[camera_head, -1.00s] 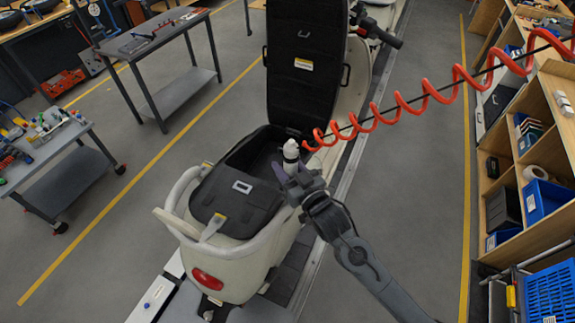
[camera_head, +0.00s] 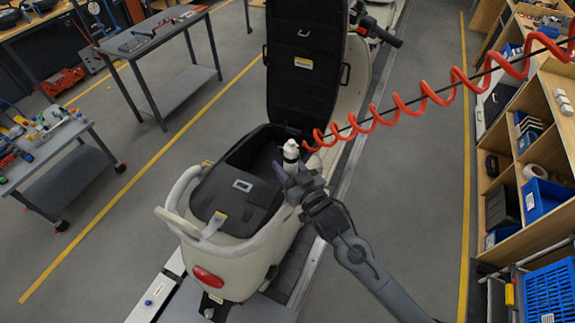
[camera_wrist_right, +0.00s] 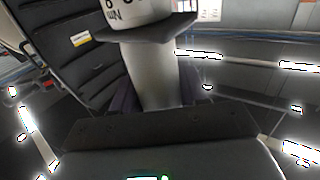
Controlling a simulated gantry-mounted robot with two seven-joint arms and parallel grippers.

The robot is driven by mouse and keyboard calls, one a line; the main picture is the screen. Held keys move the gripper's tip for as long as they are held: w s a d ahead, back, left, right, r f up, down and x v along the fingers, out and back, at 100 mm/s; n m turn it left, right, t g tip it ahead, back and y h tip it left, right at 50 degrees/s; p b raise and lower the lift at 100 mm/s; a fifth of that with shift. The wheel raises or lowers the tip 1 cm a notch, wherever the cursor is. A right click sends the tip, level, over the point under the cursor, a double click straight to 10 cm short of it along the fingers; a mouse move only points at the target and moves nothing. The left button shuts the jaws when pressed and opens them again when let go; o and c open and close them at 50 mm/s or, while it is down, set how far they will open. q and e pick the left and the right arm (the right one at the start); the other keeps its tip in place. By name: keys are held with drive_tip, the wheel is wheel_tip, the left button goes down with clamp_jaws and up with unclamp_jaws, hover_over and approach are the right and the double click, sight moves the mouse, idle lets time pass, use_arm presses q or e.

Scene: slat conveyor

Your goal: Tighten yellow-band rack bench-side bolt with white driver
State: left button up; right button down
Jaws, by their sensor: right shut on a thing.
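The white driver (camera_head: 290,153) stands nearly upright in my right gripper (camera_head: 292,180), beside the right edge of the scooter's open seat compartment. My right gripper is shut around its body; in the right wrist view, the white driver (camera_wrist_right: 154,75) fills the middle between the fingers, below a dark collar. Its lower tip is hidden. The cream rear rack (camera_head: 176,220) curves around the scooter's tail, with small yellow marks at its mounts. The gripper is to the right of the rack's left side. I cannot make out the bolt. My left gripper is not in view.
The raised black seat (camera_head: 301,70) stands behind the driver. A red coiled hose (camera_head: 400,108) runs from near the driver to the upper right. A tool bench (camera_head: 62,150) stands at left, and wooden shelves (camera_head: 540,150) at right.

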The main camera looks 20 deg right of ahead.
drive_tip(key=shift+f, duration=0.3)
idle(0.5)
drive_tip(key=shift+r+p, duration=0.15)
drive_tip(key=shift+p, duration=0.3)
drive_tip(key=shift+r, duration=0.15)
idle(0.6)
drive_tip(key=shift+r+p, duration=0.4)
drive_tip(key=shift+p, duration=0.3)
drive_tip(key=shift+r+p, duration=0.35)
